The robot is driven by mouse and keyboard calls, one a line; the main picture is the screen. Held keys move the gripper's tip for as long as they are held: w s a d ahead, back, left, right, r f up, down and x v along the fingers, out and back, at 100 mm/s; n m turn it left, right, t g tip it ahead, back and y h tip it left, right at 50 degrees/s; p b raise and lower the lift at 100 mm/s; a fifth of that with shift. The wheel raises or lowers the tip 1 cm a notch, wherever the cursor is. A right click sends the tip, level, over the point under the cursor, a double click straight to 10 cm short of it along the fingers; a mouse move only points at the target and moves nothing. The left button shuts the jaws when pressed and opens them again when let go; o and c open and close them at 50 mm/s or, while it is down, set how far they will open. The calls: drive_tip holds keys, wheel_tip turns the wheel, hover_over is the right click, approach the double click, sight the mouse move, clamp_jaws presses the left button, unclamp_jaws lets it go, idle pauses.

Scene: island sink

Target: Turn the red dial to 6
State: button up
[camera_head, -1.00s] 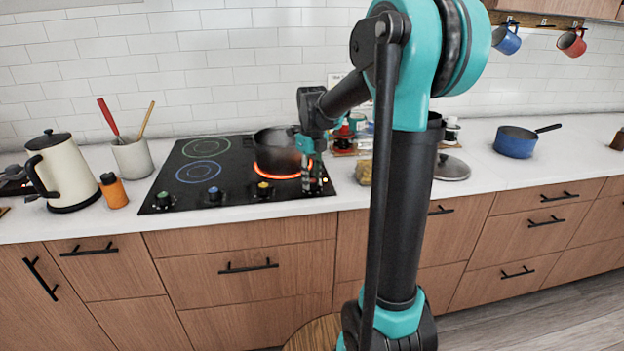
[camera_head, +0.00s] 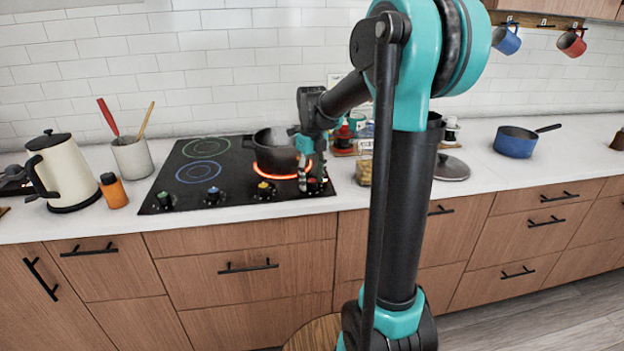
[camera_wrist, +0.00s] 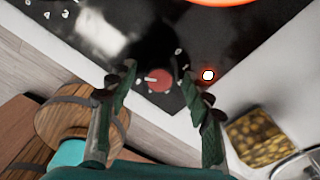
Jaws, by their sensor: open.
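The red dial (camera_wrist: 159,81) shows in the wrist view near the front corner of the black cooktop (camera_head: 228,180). A pale pointer mark shows on its left side; the numbers around it are too blurred to read. My gripper (camera_wrist: 158,71) is open, with one finger on each side of the dial. Clear gaps show between the fingers and the dial, so I see no grip on it. In the head view my gripper (camera_head: 311,172) hangs over the cooktop's front right corner, where the dial is mostly hidden.
A dark pot (camera_head: 272,146) stands on a glowing orange burner just left of my gripper. Green, blue and yellow dials line the cooktop's front edge. A lit red-white lamp (camera_wrist: 208,75) shows beside the red dial. A jar (camera_head: 364,171) stands to the right.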

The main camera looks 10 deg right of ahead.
sight(312, 181)
wheel_tip(312, 181, up, 12)
idle(0.5)
